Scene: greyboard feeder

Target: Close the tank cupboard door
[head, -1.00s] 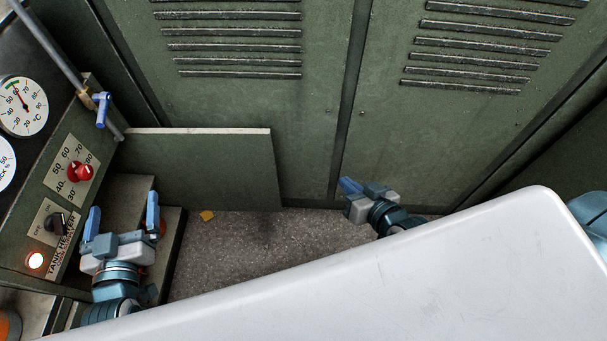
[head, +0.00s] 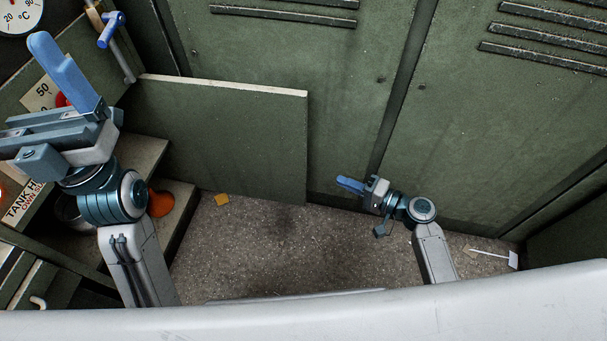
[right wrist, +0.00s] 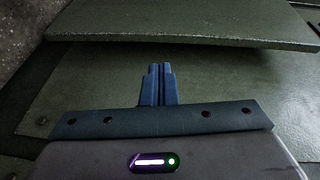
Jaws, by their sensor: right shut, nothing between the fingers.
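The tank cupboard door, a low green panel with a pale top edge (head: 225,140), stands open, reaching out from the left console in front of the tall green cabinet. The open cupboard below the console shows a dark pot and an orange item. My right gripper (head: 350,185) is shut and empty, just right of the door's free edge, low above the floor. In the right wrist view its fingers (right wrist: 160,72) are together, pointing towards the green panel (right wrist: 185,28), apart from it as far as I can tell. My left gripper (head: 62,75) is raised over the console, one finger visible at the rail's end, the other out of frame.
The tall green louvred cabinet (head: 470,130) closes off the back. A blue-handled lever (head: 110,30) stands by the console near the door's left end.

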